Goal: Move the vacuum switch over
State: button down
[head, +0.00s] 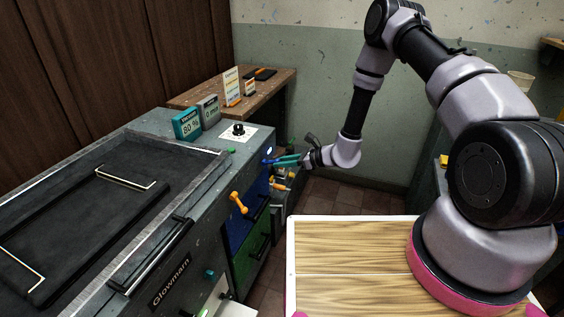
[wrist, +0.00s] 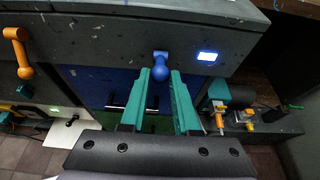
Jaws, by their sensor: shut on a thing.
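A blue ball-ended lever (wrist: 160,66), which I take as the vacuum switch, sticks out of the machine's front face below the top edge; no label on it is readable. In the wrist view it points down toward me. My gripper (wrist: 160,76) has its two teal fingers on either side of the ball, shut on it. In the head view my gripper (head: 277,161) reaches the machine's right end from the right, and the lever (head: 265,161) is mostly hidden by the fingertips. A small lit panel (wrist: 207,57) glows just right of the lever.
An orange lever (head: 238,203) sits further left on the same front face. Black drawer handles (wrist: 118,106) lie below. Fittings with orange parts (wrist: 220,120) stand to the right. A black tray frame (head: 90,225) covers the machine top; a wooden-topped surface (head: 345,245) is in front.

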jog(key=shift+d+f, duration=0.1)
jog(key=shift+f, duration=0.05)
jog(key=shift+d+f, duration=0.15)
jog(key=shift+f, duration=0.6)
jog(key=shift+f, duration=0.8)
jog(key=shift+a+f, duration=0.2)
jog(key=shift+f, duration=0.65)
